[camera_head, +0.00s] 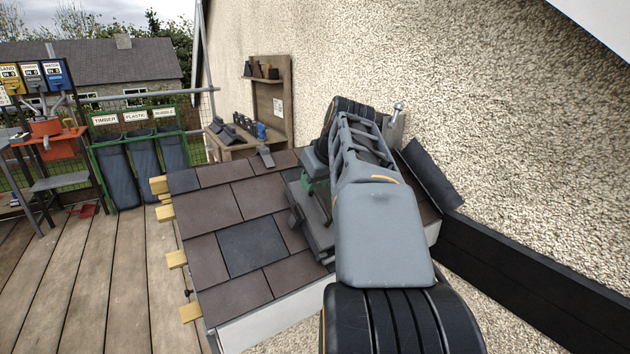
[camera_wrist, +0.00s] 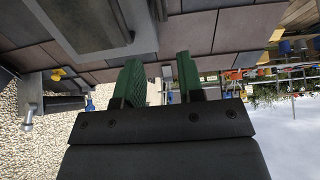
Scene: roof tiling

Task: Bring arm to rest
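My arm (camera_head: 380,225) reaches out over the small tiled roof (camera_head: 215,205) and covers part of it in the head view. My gripper (camera_wrist: 160,82) shows in the wrist view with its two green fingers apart and nothing visible between them. In the head view my gripper is mostly hidden behind the arm, with only a bit of green showing. In the wrist view the tiles (camera_wrist: 225,30) are beyond the fingers.
The pebbled wall (camera_head: 500,130) rises close on the right, with a dark beam (camera_head: 530,270) along it. A wooden bench (camera_head: 236,145) with tiles stands behind the roof. Bins (camera_head: 143,160) stand at the back left. The plank floor (camera_head: 95,275) on the left is mostly clear.

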